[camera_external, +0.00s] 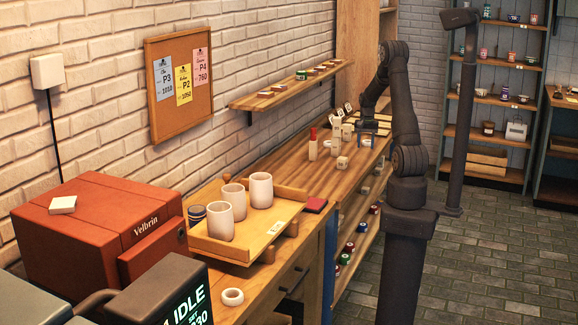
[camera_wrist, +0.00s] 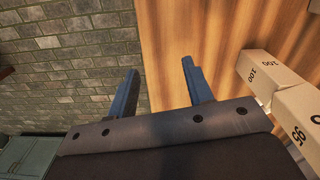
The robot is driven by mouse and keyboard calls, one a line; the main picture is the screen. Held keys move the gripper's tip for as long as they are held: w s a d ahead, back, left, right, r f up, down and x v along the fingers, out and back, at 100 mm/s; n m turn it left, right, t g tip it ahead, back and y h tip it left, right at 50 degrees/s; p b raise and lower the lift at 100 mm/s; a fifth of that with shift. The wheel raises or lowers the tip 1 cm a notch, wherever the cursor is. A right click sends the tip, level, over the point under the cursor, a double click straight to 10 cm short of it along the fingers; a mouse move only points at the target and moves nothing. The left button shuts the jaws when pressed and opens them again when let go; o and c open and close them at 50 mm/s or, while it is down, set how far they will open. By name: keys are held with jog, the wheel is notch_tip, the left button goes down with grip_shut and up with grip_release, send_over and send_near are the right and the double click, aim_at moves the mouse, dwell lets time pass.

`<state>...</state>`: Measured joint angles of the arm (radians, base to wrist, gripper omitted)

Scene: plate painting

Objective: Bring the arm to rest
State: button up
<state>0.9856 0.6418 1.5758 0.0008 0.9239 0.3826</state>
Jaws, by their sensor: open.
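My arm (camera_external: 398,110) stands on a dark column to the right of the wooden bench and reaches over the bench's far part. My gripper (camera_wrist: 160,82) is open, with its two blue fingers apart and nothing between them. In the wrist view it hangs over the bench edge, one finger over the wood (camera_wrist: 225,30) and the other against the brick-patterned floor. In the external view the gripper (camera_external: 368,122) is small and near several pale blocks, so its fingers are hard to make out.
Pale numbered blocks (camera_wrist: 275,72) lie close to the right of my fingers. More blocks (camera_external: 336,145) stand on the bench. A wooden tray (camera_external: 275,235) holds white cups (camera_external: 261,190). A red Velbrin box (camera_external: 95,225) stands at left. A wall shelf (camera_external: 290,88) hangs above the bench.

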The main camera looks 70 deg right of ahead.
jog(key=w, duration=0.1)
jog(key=w+f, duration=0.2)
jog(key=shift+w+a+f, duration=0.15)
jog(key=shift+a, duration=0.1)
jog(key=shift+w+f, duration=0.25)
jog(key=shift+f, duration=0.3)
jog(key=shift+r, duration=0.1)
jog(key=shift+s+r, duration=0.1)
jog(key=shift+r, duration=0.1)
jog(key=s+d+r, duration=0.1)
jog(key=s+r, duration=0.6)
jog(key=s, duration=0.3)
jog(key=w+d+r, duration=0.1)
jog(key=w+r, duration=0.2)
jog(key=w, duration=0.2)
jog(key=shift+r, duration=0.25)
